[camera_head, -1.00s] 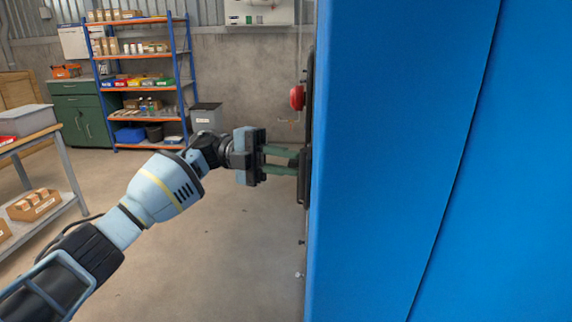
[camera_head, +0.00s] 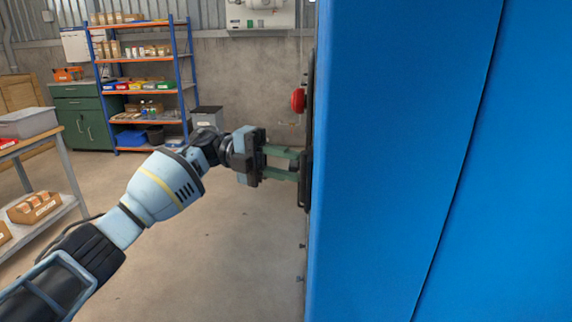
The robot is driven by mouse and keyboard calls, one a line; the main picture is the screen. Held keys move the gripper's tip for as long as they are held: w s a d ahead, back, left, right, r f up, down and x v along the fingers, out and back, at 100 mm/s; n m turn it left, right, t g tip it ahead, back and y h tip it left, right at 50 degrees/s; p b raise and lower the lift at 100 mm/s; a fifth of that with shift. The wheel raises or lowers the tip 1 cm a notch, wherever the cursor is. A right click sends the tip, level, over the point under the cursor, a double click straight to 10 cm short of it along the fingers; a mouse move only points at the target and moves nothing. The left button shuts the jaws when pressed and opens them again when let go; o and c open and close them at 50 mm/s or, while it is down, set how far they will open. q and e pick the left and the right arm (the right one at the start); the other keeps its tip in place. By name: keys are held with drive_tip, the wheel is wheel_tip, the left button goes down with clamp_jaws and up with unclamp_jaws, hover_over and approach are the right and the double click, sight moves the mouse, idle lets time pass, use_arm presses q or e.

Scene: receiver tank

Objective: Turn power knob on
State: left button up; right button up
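A dark panel (camera_head: 309,105) is seen nearly edge-on along the left side of the blue cabinet-like body (camera_head: 395,160). A red round button or knob (camera_head: 298,100) sticks out from its upper part. My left gripper (camera_head: 299,164) reaches in from the left, below the red part. Its two green fingers are apart, one above the other, with their tips at the panel's face. The power knob cannot be made out clearly; the fingertips and steep angle hide that spot, so I cannot tell whether they grip it. My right gripper is not in view.
A shelf rack (camera_head: 150,87) with boxes and bins, a green cabinet (camera_head: 82,118) and a grey bin (camera_head: 207,117) stand at the back. A workbench (camera_head: 30,143) stands at the left. The floor between is clear.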

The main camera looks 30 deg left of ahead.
use_arm(q)
drive_tip(key=a+b, duration=0.1)
drive_tip(key=a, duration=0.6)
drive_tip(key=shift+s+a, duration=0.25)
drive_tip(key=shift+a, duration=0.15)
idle(0.5)
